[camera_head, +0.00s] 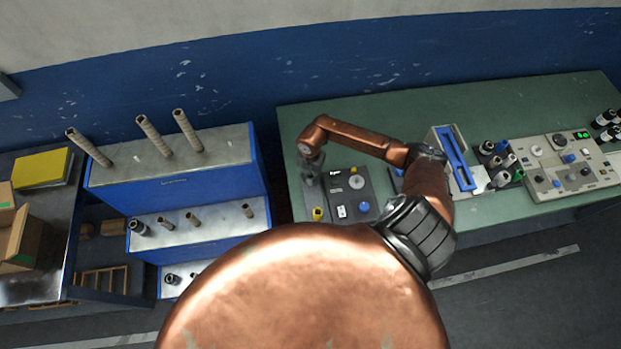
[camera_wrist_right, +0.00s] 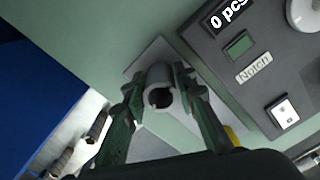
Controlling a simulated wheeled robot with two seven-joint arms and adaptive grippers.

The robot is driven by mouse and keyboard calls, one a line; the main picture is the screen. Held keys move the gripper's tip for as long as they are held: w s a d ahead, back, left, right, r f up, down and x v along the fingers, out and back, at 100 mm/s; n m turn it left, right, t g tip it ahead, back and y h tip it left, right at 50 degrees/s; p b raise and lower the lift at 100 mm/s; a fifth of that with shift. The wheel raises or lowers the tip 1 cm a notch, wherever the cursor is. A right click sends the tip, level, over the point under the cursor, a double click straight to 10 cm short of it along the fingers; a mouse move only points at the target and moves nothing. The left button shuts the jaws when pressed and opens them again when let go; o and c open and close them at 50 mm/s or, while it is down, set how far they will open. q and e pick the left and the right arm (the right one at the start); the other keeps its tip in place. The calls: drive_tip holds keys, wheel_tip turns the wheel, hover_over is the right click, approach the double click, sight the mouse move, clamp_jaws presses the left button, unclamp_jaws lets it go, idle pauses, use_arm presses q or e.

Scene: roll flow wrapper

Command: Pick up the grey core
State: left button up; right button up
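My right gripper (camera_head: 312,165) points down over the left end of the green table. In the right wrist view, the grey core (camera_wrist_right: 160,92) is a short hollow tube with its open end towards the camera. It sits between the two fingers of my right gripper (camera_wrist_right: 161,86). Both fingers lie against its sides with no clear gap. A pale metal plate (camera_wrist_right: 155,55) lies below it on the table; whether the core touches the plate is hard to tell. In the head view the gripper hides the core. My left gripper is not in view.
A dark control box (camera_head: 352,194) stands close to the right of the gripper. A blue stepped rack (camera_head: 235,170) with brown and dark tubes stands left, across a gap. Farther right are a blue holder (camera_head: 455,158), several bottles and a beige panel (camera_head: 572,166).

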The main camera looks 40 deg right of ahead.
drive_tip(key=shift+c, duration=1.2)
drive_tip(key=shift+r, duration=0.1)
